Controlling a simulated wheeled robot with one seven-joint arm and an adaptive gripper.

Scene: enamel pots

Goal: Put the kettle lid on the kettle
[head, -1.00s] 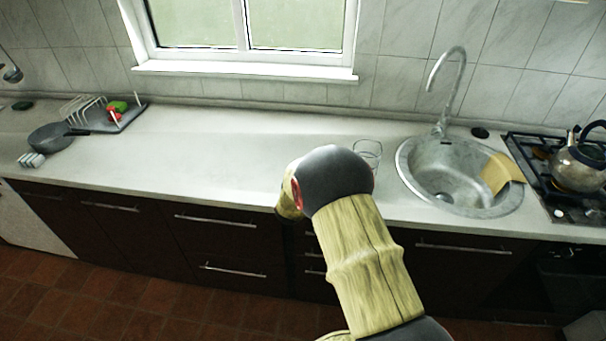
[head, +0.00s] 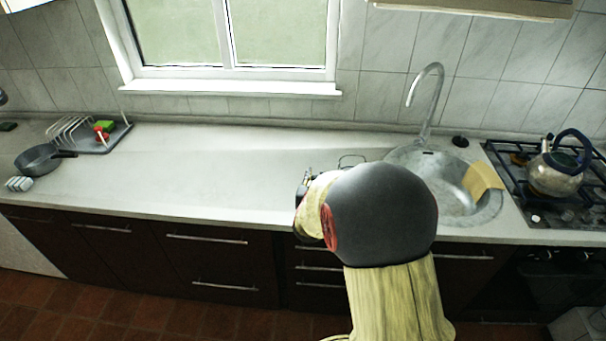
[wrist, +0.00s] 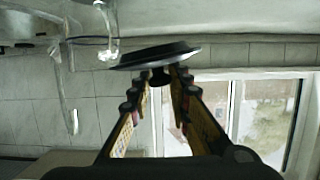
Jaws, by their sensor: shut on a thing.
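The kettle (head: 556,174) is a shiny metal pot with a dark handle. It stands on the stove at the far right of the head view. The kettle lid (wrist: 155,57) is a dark, thin disc in the wrist view. My gripper (wrist: 160,77) is shut on the lid's small knob, with the disc just beyond the fingertips. The lid is well apart from the kettle. In the head view my own arm hides the lid and most of the gripper.
The sink (head: 440,165) with its tall tap (head: 428,105) lies between my arm and the stove (head: 510,165). A yellow cloth (head: 482,182) hangs over the sink's edge. A pan (head: 38,158) and a dish rack (head: 85,135) stand far left. The counter's middle-left (head: 210,165) is clear.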

